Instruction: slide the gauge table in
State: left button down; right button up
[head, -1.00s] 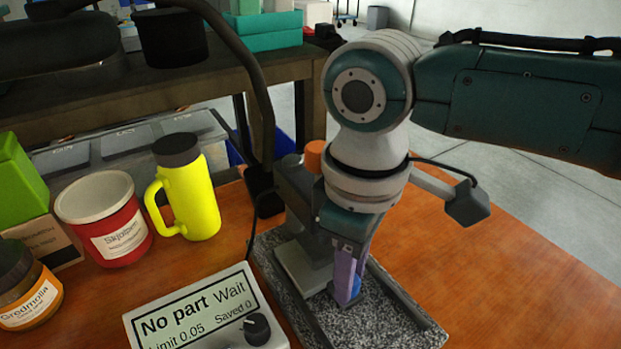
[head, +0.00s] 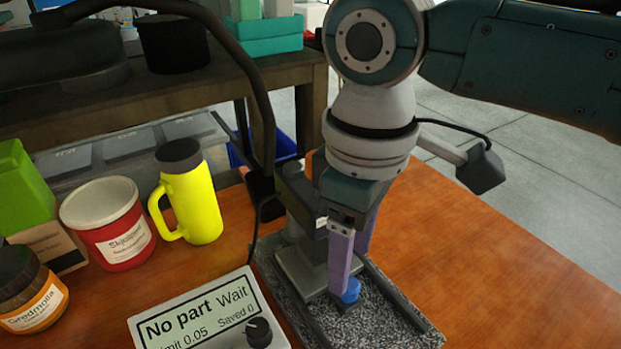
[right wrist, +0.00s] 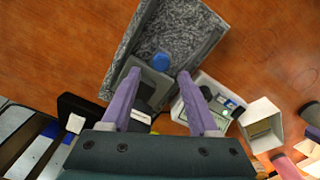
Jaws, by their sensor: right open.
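The gauge has a speckled granite base (head: 408,322) with dark side rails. On it sits the grey gauge table (head: 303,277), close to the dark gauge column, with a round blue knob (head: 351,291) at its near end. The right wrist view also shows the table (right wrist: 152,84) and the knob (right wrist: 160,61). My right gripper (head: 352,268) points down above the knob, its purple fingers spread with nothing between them. In the right wrist view the fingertips (right wrist: 158,74) are apart, with the knob just beyond them. The fingers hide part of the column. My left gripper is not seen.
A display box (head: 200,312) reading "No part Wait" stands left of the base. A yellow mug (head: 193,205), red pot (head: 110,225) and orange-labelled jar (head: 32,295) stand farther left. The wooden bench (head: 490,255) is clear at right.

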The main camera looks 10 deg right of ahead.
notch_tip(320, 180, up, 6)
jog(key=shift+f+p, duration=0.1)
jog(key=shift+p, duration=0.35)
jog(key=s+a+r+m+t+y+p, duration=0.1)
jog(key=s+a+r+y+p, duration=0.35)
jog(key=s+p, duration=0.35)
jog(key=s+d+r+m+t+h+p, duration=0.1)
jog(key=s+d+r+m+h+p, duration=0.15)
jog(key=s+d+p, duration=0.35)
jog(key=s+d+r+m+t+h+p, duration=0.1)
jog(key=s+d+r+m+t+h, duration=0.1)
jog(key=s+d+r+m, duration=0.35)
notch_tip(320, 180, up, 36)
jog(key=w+d+n+p, duration=0.1)
jog(key=w+p, duration=0.1)
jog(key=p, duration=3.5)
jog(key=shift+w+d+f+n, duration=0.2)
jog(key=shift+f+n, duration=0.05)
jog(key=shift+n, duration=0.05)
